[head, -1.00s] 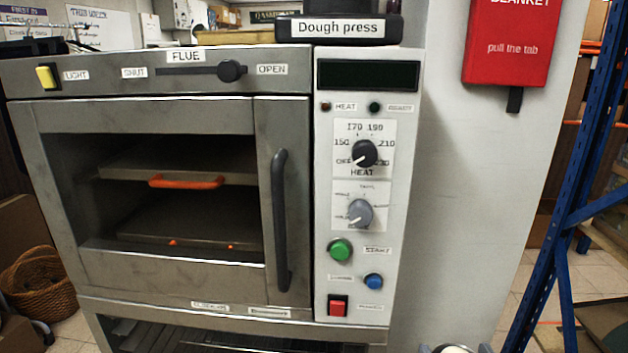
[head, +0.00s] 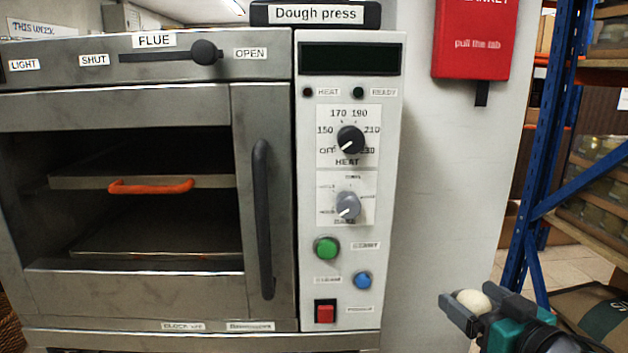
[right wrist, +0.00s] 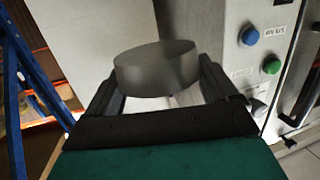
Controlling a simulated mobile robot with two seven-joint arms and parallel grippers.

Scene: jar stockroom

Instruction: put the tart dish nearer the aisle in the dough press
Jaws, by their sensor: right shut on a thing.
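My left gripper is not in view.
The oven (head: 265,100) fills the left and middle, with a dark door handle (head: 262,220) and a control panel. A red blanket box (head: 470,40) hangs on the pale wall. Blue shelving (head: 540,150) stands at the right with jars (head: 600,150).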

